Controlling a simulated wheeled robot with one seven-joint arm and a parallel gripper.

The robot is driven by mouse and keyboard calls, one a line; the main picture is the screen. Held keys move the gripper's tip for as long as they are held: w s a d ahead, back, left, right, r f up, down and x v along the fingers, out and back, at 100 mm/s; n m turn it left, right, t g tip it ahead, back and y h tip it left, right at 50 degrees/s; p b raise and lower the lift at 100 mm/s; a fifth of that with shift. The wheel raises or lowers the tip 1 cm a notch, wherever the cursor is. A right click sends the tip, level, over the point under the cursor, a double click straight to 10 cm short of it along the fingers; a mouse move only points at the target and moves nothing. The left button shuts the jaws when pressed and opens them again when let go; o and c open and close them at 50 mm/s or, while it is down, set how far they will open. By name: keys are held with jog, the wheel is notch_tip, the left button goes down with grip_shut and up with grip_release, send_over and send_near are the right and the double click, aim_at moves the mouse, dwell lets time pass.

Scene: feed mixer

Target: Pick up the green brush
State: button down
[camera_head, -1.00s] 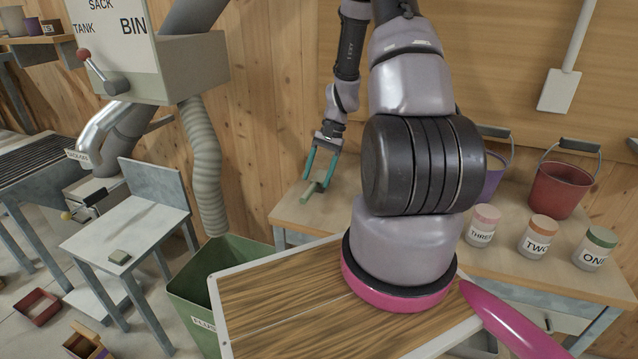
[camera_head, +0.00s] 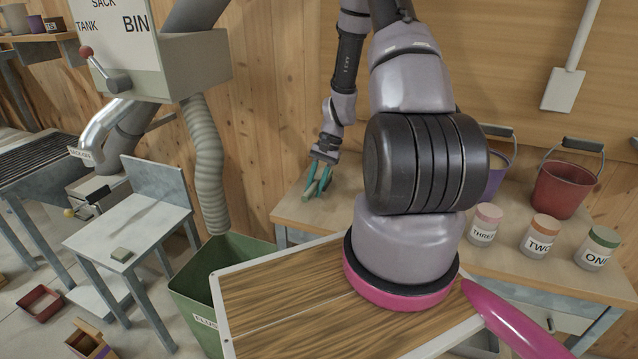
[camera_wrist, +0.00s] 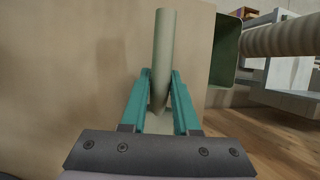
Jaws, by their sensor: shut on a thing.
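The green brush, of which a pale grey-green rod shows, stands out between my gripper's teal fingers in the wrist view (camera_wrist: 165,48). My gripper (camera_wrist: 160,98) is shut on it, with a finger along each side. In the head view, my gripper (camera_head: 317,190) is over the left end of the wooden bench, beyond my arm. There the brush (camera_head: 325,179) is small and partly hidden by the fingers. I cannot tell in these views whether it still touches the bench, and no bristles can be made out.
The wooden bench (camera_head: 292,212) also carries jars labelled THREE (camera_head: 484,226), TWO (camera_head: 541,236) and ONE (camera_head: 597,249), and a red bucket (camera_head: 562,188). A green bin (camera_head: 190,290) stands left of the bench. A ribbed hose (camera_head: 207,170) hangs above it.

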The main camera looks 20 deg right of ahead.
aim_at(315, 183)
jog(key=shift+r, duration=0.1)
notch_tip(315, 183, up, 10)
jog(key=shift+f, duration=0.1)
jog(key=c, duration=1.3)
grip_release()
grip_shut()
jog(key=shift+s, duration=0.1)
